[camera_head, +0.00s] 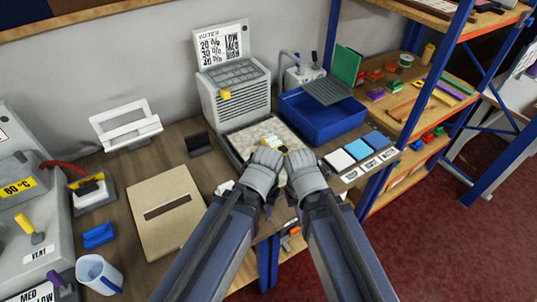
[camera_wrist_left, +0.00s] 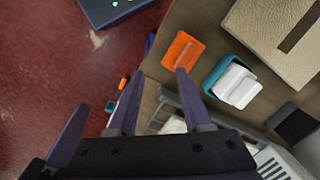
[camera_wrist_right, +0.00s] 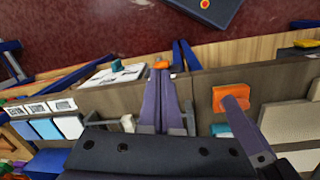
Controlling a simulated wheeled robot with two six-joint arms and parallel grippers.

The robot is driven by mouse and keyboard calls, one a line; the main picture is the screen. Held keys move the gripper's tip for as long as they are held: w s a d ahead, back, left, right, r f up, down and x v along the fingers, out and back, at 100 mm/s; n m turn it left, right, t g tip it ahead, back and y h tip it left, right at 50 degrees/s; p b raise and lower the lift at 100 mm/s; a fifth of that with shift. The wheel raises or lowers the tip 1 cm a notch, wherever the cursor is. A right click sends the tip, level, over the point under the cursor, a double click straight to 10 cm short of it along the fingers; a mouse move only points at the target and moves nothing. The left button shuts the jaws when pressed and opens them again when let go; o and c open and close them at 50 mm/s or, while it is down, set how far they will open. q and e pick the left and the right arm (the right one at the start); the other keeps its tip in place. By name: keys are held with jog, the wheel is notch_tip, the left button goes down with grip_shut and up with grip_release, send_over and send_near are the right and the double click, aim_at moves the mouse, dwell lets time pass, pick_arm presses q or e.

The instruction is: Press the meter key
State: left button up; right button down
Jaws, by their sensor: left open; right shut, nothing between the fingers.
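A small white and yellow object (camera_head: 269,142) lies on the pale rug piece (camera_head: 250,134) in the grey tray, just beyond my grippers. It may be the meter; no key on it can be made out. My left gripper (camera_wrist_left: 158,98) is open and empty. My right gripper (camera_wrist_right: 162,88) is shut with nothing between its fingers. In the head view both hands are side by side over the tray's near edge, and they hide their own fingertips and part of the rug. One finger of the left gripper shows in the right wrist view.
A grey slatted machine (camera_head: 235,92) stands behind the tray. A blue bin (camera_head: 322,118) and colour swatches (camera_head: 357,149) lie to the right. A beige slotted board (camera_head: 168,211) lies left. An orange block (camera_wrist_left: 183,50) and a teal-and-white block (camera_wrist_left: 235,83) lie nearby.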

pick_arm(q)
jog(key=shift+s+a, duration=0.1)
jog(key=shift+a, duration=0.05)
pick_arm(e)
jog(key=shift+s+a, duration=0.15)
pick_arm(q)
jog(key=shift+o, duration=1.3)
notch_tip(320, 180, up, 3)
jog(key=p, duration=0.3)
jog(key=shift+r, duration=0.15)
pick_arm(e)
notch_tip(320, 180, up, 12)
jog(key=m+t+y+p, duration=0.3)
jog(key=m+t+y, duration=0.1)
jog(key=t+y, duration=0.35)
send_over(285, 150)
pick_arm(q)
notch_tip(285, 150, up, 2)
jog(key=shift+r, duration=0.2)
pick_arm(e)
jog(key=shift+r+g, duration=0.15)
jog(key=shift+g, duration=0.1)
pick_arm(q)
jog(key=shift+f, duration=0.1)
notch_tip(285, 150, down, 9)
jog(key=b, duration=0.9)
pick_arm(e)
notch_tip(285, 150, down, 9)
